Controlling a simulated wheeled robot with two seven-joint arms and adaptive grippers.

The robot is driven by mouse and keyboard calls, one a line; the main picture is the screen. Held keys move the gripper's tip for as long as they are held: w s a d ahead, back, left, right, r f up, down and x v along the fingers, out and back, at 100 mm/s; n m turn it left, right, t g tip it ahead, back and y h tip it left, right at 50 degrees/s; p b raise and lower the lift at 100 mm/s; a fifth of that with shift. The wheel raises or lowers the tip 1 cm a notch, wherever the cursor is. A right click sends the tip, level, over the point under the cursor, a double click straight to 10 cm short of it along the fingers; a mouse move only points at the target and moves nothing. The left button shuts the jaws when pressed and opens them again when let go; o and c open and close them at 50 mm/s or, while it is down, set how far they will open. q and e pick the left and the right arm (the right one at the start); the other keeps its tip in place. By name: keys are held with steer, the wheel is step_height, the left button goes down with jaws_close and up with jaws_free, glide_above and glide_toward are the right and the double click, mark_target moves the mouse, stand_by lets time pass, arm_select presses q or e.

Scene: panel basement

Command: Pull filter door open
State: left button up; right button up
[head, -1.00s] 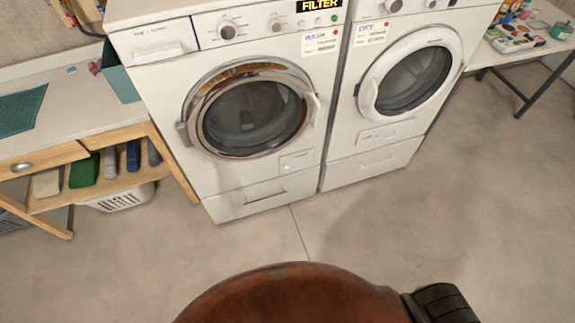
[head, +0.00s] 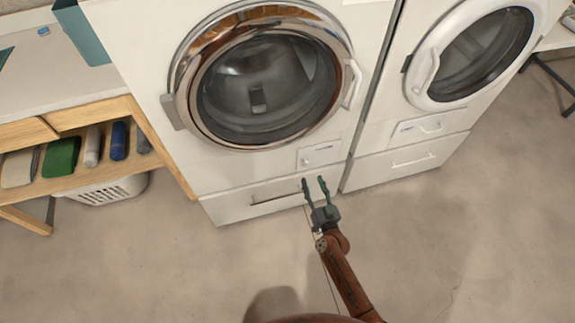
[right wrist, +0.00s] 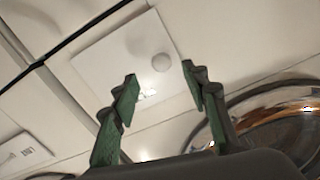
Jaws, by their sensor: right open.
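The filter door is a small white panel (head: 320,155) low on the front of the left washer, under the right side of its round chrome door. It looks closed, flush with the front. My right gripper (head: 313,182) is open and empty, just below the filter door in the head view. My left gripper is not in view.
The washer's bottom drawer (head: 225,207) lies below the filter door. A white dryer (head: 400,95) with its own small panel (head: 418,128) stands to the right. A wooden shelf unit (head: 90,183) and a white basket (head: 108,188) are at left. The floor in front is clear.

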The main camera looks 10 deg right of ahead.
mark_target(306, 166)
steer(key=w+b, duration=0.1)
steer(key=w, duration=0.4)
steer(key=shift+w+a+b, duration=0.15)
steer(key=shift+w+b, duration=0.15)
steer(key=shift+b, duration=0.05)
steer(key=shift+w, duration=0.55)
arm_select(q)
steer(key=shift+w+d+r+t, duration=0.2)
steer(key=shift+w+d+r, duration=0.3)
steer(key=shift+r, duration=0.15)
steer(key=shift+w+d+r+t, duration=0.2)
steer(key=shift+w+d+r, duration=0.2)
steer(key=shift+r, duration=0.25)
arm_select(e)
steer(key=shift+w+r, duration=0.15)
steer(key=shift+w, duration=0.5)
steer(key=shift+c, duration=0.6)
jaws_close()
